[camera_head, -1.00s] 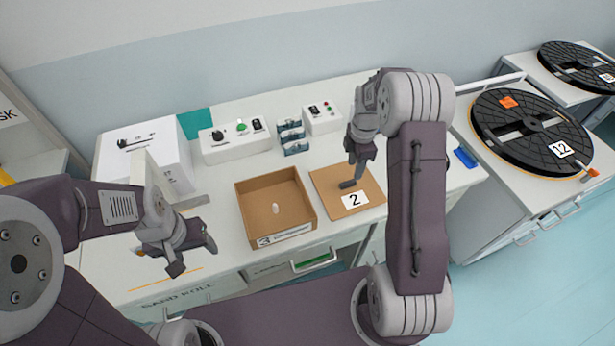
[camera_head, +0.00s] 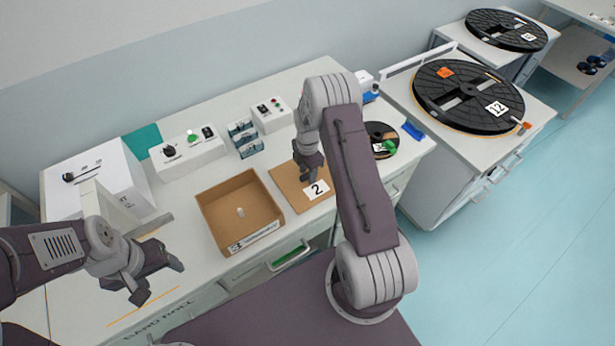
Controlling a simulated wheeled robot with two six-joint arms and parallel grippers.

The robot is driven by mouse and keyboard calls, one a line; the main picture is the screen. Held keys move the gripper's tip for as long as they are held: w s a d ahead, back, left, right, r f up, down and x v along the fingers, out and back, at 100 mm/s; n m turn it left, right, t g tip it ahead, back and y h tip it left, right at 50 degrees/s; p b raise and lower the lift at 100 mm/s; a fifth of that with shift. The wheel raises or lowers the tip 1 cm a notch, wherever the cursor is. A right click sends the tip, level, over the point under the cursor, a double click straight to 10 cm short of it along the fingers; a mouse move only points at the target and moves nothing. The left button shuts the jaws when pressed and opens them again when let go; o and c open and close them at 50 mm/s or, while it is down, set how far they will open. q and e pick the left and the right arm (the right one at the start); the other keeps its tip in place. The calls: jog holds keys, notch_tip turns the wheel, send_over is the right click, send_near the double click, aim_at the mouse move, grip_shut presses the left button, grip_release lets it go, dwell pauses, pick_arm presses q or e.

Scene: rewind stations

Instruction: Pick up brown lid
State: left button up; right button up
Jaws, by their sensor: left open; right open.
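The brown lid (camera_head: 286,183) is a flat square panel with a white "2" label, lying on the white table just right of the open brown box (camera_head: 212,193). My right gripper (camera_head: 307,180) is open and points down over the lid's middle near the label. It hides part of the lid, and I cannot tell whether the fingers touch it. My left gripper (camera_head: 160,281) is open and empty over the table's front left, left of the box.
The box carries a "3" label and holds a small white object (camera_head: 240,212). Switch boxes (camera_head: 188,153) and small blue holders (camera_head: 244,140) stand behind. A small reel (camera_head: 381,132) lies right of my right arm. Large black reels (camera_head: 465,97) sit on cabinets further right.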

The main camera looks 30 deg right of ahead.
grip_shut()
jog(key=shift+r, duration=0.15)
jog(key=shift+r+p, duration=0.35)
jog(key=r+p, duration=0.2)
jog(key=r, duration=0.1)
jog(key=r+p, duration=0.1)
jog(key=shift+s+d+r+p, duration=0.15)
jog(key=shift+s+r+p, duration=0.1)
jog(key=shift+p, duration=0.15)
jog(key=s+d+r+p, duration=0.5)
jog(key=s, duration=0.4)
jog(key=shift+s+r+p, duration=0.3)
jog(key=shift+s+p, duration=0.1)
